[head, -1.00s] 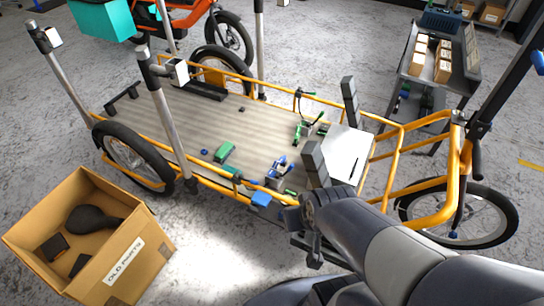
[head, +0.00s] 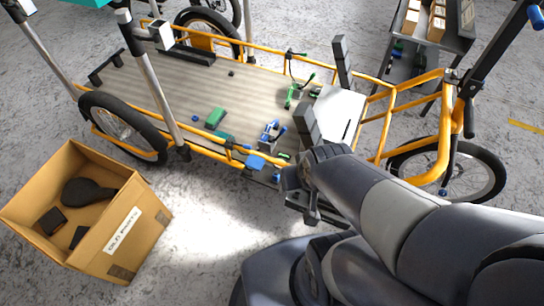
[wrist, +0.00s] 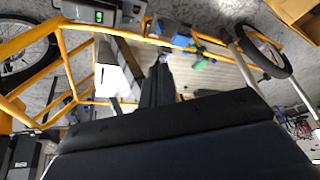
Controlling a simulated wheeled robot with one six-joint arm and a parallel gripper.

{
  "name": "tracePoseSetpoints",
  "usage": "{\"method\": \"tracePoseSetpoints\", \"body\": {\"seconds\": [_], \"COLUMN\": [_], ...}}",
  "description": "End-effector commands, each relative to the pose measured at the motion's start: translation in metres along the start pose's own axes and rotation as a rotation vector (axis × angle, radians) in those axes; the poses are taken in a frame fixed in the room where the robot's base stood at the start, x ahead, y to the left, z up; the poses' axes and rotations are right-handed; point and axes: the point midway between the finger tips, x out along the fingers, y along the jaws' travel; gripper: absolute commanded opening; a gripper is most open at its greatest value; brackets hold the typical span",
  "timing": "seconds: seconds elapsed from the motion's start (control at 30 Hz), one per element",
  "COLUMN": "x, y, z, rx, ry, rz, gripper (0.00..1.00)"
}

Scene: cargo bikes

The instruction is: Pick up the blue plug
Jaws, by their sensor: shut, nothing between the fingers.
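A small round blue piece (head: 195,118), which looks like the blue plug, lies on the wooden bed (head: 165,95) of the cargo bike, left of a green block (head: 215,117). It is too small to make out its shape. My gripper (wrist: 161,65) is shut and empty in the wrist view, pointing down over the front part of the bed. In the head view its fingertips are hard to make out beside the bed's near edge. The blue piece is well to the left of it there, apart from it.
A blue-handled tool (head: 270,133) and a blue box (head: 255,162) are at the bed's near side. Dark posts (head: 342,60) stand near the white sheet (head: 338,108). Orange rails edge the bed. A cardboard box (head: 120,235) stands on the floor at lower left.

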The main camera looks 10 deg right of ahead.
Motion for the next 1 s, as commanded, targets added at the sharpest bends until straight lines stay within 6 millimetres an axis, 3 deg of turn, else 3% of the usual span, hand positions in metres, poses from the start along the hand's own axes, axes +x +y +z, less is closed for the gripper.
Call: {"method": "tracePoseSetpoints", "body": {"seconds": [0.3,0.43,0.53,0.67,0.9,1.0], "x": [0.0,0.004,0.018,0.053,0.136,0.175], "y": [0.0,0.0,0.0,0.0,0.001,0.002], "z": [0.0,-0.001,-0.007,-0.022,-0.055,-0.065], "rx": [0.0,0.008,0.04,0.126,0.325,0.407], "ry": [0.0,-0.006,-0.031,-0.091,-0.223,-0.278], "rz": [0.0,0.0,0.0,0.004,0.039,0.062], "gripper": [0.0,0.1,0.18,0.29,0.47,0.47]}}
